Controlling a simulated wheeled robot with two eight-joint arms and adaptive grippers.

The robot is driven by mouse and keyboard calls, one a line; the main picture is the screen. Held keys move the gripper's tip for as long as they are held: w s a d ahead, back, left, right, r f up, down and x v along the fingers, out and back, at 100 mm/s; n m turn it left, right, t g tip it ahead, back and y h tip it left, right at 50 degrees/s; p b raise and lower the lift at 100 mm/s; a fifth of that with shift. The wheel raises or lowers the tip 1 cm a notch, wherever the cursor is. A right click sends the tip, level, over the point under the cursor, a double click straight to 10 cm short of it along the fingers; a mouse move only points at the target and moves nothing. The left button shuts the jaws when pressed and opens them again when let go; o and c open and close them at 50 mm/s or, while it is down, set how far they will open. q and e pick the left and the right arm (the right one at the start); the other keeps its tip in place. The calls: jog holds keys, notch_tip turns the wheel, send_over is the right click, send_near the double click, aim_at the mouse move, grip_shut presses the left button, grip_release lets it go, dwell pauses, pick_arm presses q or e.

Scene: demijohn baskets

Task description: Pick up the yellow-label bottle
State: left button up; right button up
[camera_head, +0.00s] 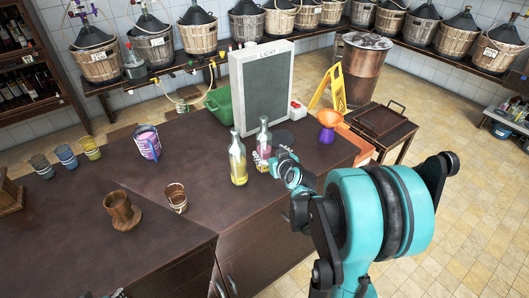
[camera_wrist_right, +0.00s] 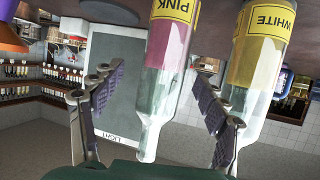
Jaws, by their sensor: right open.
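The yellow-label bottle (camera_head: 238,162) stands upright on the dark counter, left of the pink-label bottle (camera_head: 264,138). My right gripper (camera_head: 272,160) is open at the right of the yellow-label bottle, close to the pink one. In the right wrist view, which is upside down, the pink-label bottle (camera_wrist_right: 168,70) shows between the open fingers (camera_wrist_right: 152,95). The yellow-label bottle (camera_wrist_right: 257,70), marked WHITE, shows at the right, partly behind one finger and outside the gap. Whether a finger touches either bottle is unclear. Only a dark tip, probably my left gripper (camera_head: 118,294), shows at the bottom edge.
A grey light panel (camera_head: 266,88) stands just behind the bottles. An orange and purple funnel (camera_head: 328,124) is to the right. A pitcher (camera_head: 147,142), a wooden cup (camera_head: 176,197) and a wooden vessel (camera_head: 122,211) stand to the left. The front counter is mostly clear.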

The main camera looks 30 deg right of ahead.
aim_at(264, 148)
jog(key=x, duration=0.1)
jog(key=b+x, duration=0.1)
jog(key=x, duration=0.1)
jog(key=b+x, duration=0.1)
jog(key=shift+w+a+f, duration=0.15)
jog(key=shift+w+a, duration=0.1)
jog(key=shift+w, duration=0.05)
jog(key=shift+w+d, duration=0.1)
jog(key=shift+w, duration=0.1)
jog(key=shift+s, duration=0.1)
jog(key=shift+c, duration=0.4)
grip_shut()
